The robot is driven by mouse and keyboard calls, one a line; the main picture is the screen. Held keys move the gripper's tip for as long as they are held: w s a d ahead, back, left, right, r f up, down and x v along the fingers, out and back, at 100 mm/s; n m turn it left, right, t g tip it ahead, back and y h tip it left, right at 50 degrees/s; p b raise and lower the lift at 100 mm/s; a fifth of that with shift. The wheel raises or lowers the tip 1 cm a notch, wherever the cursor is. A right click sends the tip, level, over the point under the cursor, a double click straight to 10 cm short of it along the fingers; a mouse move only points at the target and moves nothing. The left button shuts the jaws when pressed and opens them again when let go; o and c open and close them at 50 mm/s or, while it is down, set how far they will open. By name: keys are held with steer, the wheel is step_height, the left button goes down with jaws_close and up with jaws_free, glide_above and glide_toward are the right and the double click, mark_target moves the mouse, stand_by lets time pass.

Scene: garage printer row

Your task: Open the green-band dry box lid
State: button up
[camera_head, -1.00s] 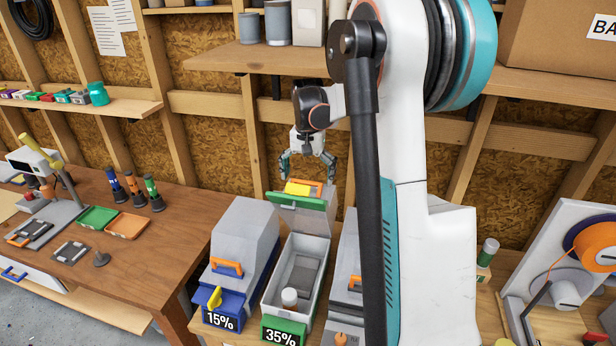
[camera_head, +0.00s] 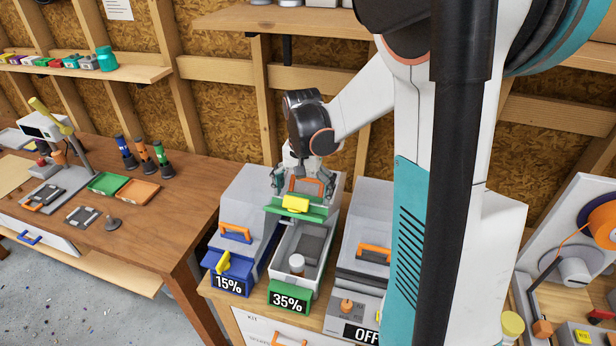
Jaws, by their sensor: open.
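The green-band dry box (camera_head: 278,279) stands in the row between the blue-band box and the box marked OFF, with a 35% label on its front. Its lid (camera_head: 325,212) is raised at the back, with a green band, a yellow latch (camera_head: 295,204) and an orange handle (camera_head: 306,185). The inside shows a white-capped jar (camera_head: 296,263) and a grey block. My gripper (camera_head: 303,192) is open at the raised lid, its fingers on either side of the orange handle. I cannot tell whether they touch it.
The blue-band box (camera_head: 240,208), marked 15%, is closed on the left. The box marked OFF (camera_head: 367,215) is closed on the right. A shelf (camera_head: 290,20) hangs above my gripper. A spool machine (camera_head: 575,250) stands at the far right.

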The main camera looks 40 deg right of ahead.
mark_target(301, 205)
steer(key=shift+s+a+f+b, duration=0.15)
steer(key=shift+s+a+f, duration=0.25)
steer(key=shift+a+f, duration=0.15)
steer(key=shift+s+a+f+b, duration=0.15)
steer(key=shift+s+a+f, duration=0.25)
steer(key=shift+f, duration=0.25)
steer(key=shift+c, duration=0.5)
